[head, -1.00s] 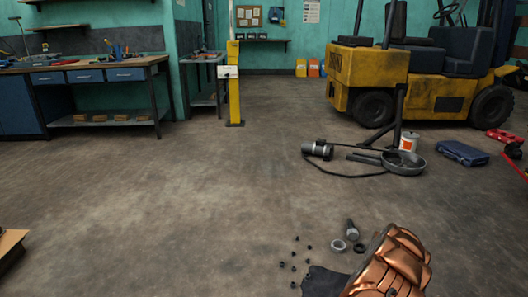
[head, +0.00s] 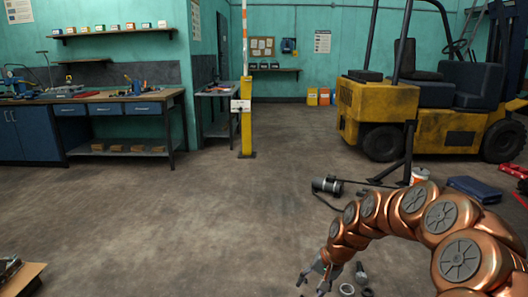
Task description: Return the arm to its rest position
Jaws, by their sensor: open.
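My copper-coloured arm (head: 405,207) arches in from the right edge in the head view and bends down toward the floor. My gripper (head: 312,285) hangs at its end near the bottom of the picture. Its grey fingers are apart, and I see nothing between them. A ring-shaped part (head: 347,289) and a small cylindrical part (head: 361,273) lie on the floor just right of the gripper. The arm hides part of the floor behind it.
A yellow forklift (head: 380,105) stands at the back right. A motor-like cylinder (head: 327,185) with a cable, a white-and-orange can (head: 419,175) and a blue case (head: 474,188) lie beyond my arm. A workbench (head: 120,97) stands at left. The middle floor is clear.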

